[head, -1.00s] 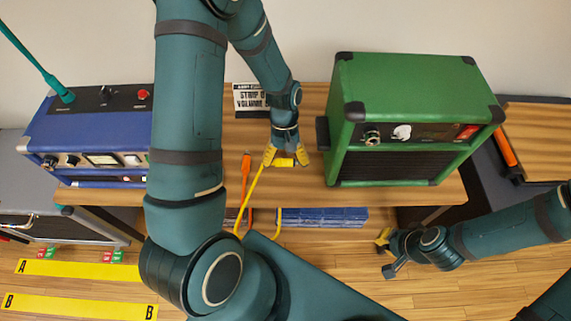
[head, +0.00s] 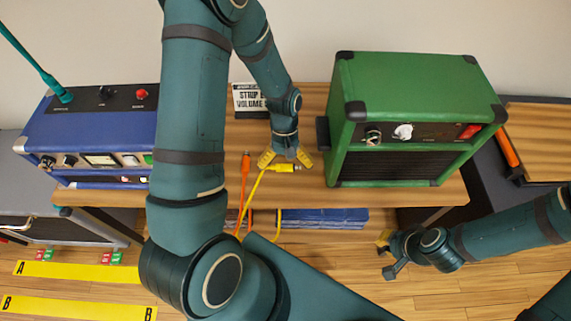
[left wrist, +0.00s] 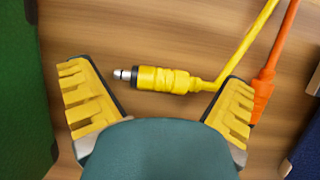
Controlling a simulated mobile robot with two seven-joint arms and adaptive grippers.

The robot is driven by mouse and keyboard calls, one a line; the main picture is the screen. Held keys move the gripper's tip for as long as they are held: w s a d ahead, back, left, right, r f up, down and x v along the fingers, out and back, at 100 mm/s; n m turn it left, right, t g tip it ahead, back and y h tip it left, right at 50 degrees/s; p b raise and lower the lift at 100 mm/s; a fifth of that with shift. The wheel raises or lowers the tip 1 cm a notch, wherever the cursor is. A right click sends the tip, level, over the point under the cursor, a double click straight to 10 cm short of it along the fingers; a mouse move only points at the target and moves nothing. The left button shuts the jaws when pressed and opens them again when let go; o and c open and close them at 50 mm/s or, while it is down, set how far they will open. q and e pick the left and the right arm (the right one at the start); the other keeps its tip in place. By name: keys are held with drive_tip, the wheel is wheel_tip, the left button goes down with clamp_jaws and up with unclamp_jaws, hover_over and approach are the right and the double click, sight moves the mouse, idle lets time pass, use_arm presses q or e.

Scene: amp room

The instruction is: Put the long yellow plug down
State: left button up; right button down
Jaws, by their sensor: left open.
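The long yellow plug (left wrist: 163,79) lies on the wooden table top, with its silver tip pointing left in the left wrist view and its yellow cable running off to the upper right. In the head view the plug (head: 284,168) lies near the table's front edge, between the blue amp and the green amp. My left gripper (head: 287,160) is open, with its yellow fingers spread to either side of the plug. In the left wrist view the fingers (left wrist: 158,108) are apart and neither visibly grips the plug. My right gripper (head: 384,255) hangs low at the right, over the floor; its jaw state is unclear.
An orange plug and cable (head: 245,169) lie just left of the yellow cable. The green amp (head: 410,90) stands close on the right, the blue amp (head: 95,135) on the left. A sign (head: 250,100) stands behind. A blue item (head: 322,218) sits below the table.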

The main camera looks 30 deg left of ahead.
use_arm(q)
drive_tip(key=shift+w+r, duration=0.1)
drive_tip(key=shift+r, duration=0.4)
drive_tip(key=p+v, duration=0.3)
drive_tip(key=v, duration=0.8)
drive_tip(key=shift+r, duration=0.2)
drive_tip(key=shift+a, duration=0.1)
